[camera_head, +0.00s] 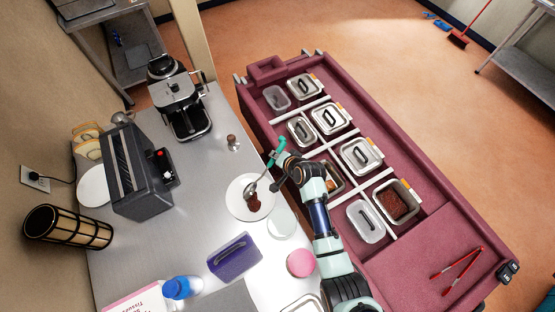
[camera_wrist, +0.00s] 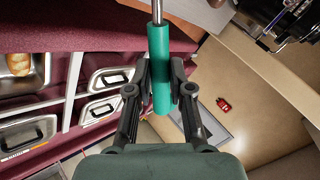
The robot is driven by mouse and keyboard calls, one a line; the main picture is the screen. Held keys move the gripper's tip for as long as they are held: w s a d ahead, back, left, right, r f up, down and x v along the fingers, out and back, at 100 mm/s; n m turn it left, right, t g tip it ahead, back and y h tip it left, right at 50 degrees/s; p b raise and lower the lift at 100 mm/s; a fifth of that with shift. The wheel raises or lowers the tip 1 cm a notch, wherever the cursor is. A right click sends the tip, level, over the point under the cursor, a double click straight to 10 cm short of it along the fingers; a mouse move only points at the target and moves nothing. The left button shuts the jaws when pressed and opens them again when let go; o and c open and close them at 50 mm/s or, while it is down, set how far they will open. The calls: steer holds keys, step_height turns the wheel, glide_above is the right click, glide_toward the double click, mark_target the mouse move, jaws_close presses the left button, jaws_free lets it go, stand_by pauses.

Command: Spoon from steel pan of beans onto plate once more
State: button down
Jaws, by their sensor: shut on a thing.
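My gripper (camera_head: 280,160) is shut on the green handle of a metal spoon (camera_head: 253,186). In the wrist view my gripper (camera_wrist: 160,85) has its fingers on both sides of the spoon's green handle (camera_wrist: 160,45); the spoon's bowl is out of that view. In the head view the bowl is at the white plate (camera_head: 235,207), just above a small reddish-brown heap of beans (camera_head: 254,204). I cannot tell whether the bowl touches the heap or holds anything. The open steel pan of beans (camera_head: 397,203) sits in the maroon cart, right of my arm.
The maroon cart (camera_head: 440,240) holds several lidded steel pans (camera_head: 361,155) and red tongs (camera_head: 457,277). On the counter near the plate are a pale glass (camera_head: 281,223), a pink round thing (camera_head: 300,263), a purple box (camera_head: 233,257) and a small shaker (camera_head: 233,142).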

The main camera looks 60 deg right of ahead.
steer(key=r+g+p, duration=0.1)
steer(key=p, duration=0.3)
steer(key=shift+w+r, duration=0.15)
steer(key=g+p, duration=0.1)
steer(key=r+g+p, duration=0.1)
steer(key=p, duration=0.1)
steer(key=shift+w+a+m+g, duration=0.1)
steer(key=shift+w+m+g, duration=0.2)
steer(key=shift+w, duration=0.05)
steer(key=shift+w+g, duration=0.2)
steer(key=shift+g, duration=0.8)
steer(key=shift+w+f+m+g+b, duration=0.1)
steer(key=shift+w+m+g+b, duration=0.25)
steer(key=shift+g+b, duration=0.55)
steer(key=r+g+b, duration=0.1)
steer(key=g+b, duration=0.1)
steer(key=b, duration=0.4)
steer(key=w+r+m+g+b, duration=0.1)
steer(key=g+b, duration=0.1)
steer(key=b, duration=0.4)
steer(key=r+g+b, duration=0.1)
steer(key=g+b, duration=0.2)
steer(key=b, duration=0.2)
steer(key=shift+w+r+y+b, duration=0.2)
steer(key=shift+r+y+b, duration=0.1)
steer(key=shift+r+b, duration=0.1)
